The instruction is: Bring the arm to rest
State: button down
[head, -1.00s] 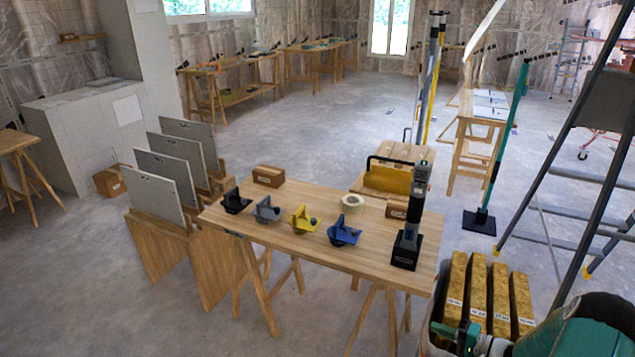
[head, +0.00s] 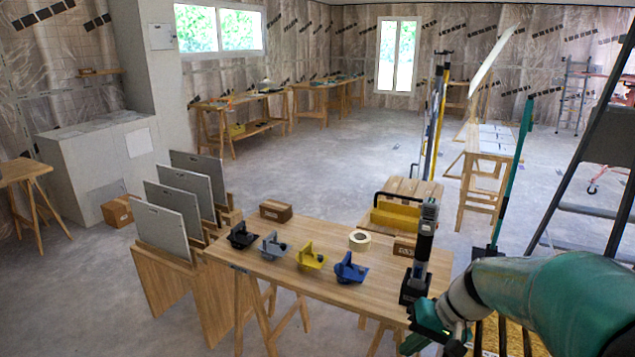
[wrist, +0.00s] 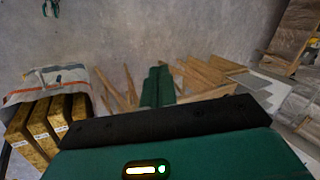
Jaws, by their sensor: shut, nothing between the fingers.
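My arm reaches in from the right edge of the head view, with its teal link and pale wrist over the right front of the scene. My gripper (head: 418,330) is at the near right corner of the wooden worktable (head: 300,262) in that picture, and its jaws are small there. In the wrist view my gripper (wrist: 158,86) shows two green fingers side by side, shut with nothing between them. The fingers point toward wooden legs and boards. I cannot tell how far the gripper is from the table edge.
A black post tool (head: 418,265) stands on the table beside my gripper. Black, grey, yellow (head: 311,257) and blue (head: 348,268) clamps line the table. A stepladder (head: 600,150) stands at the right. Yellow-brown blocks (wrist: 45,125) lie low beside the arm. Open floor (head: 330,160) lies behind.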

jog(key=s+a+r+t+h, duration=0.1)
jog(key=s+r+t+h, duration=0.1)
jog(key=s+r, duration=0.3)
jog(key=s+a+r+n+t+h, duration=0.1)
jog(key=s+r+t+h, duration=0.1)
jog(key=s+r, duration=0.3)
jog(key=s+h, duration=0.1)
jog(key=s, duration=0.3)
jog(key=shift+s+a+h, duration=0.25)
jog(key=shift+h, duration=0.15)
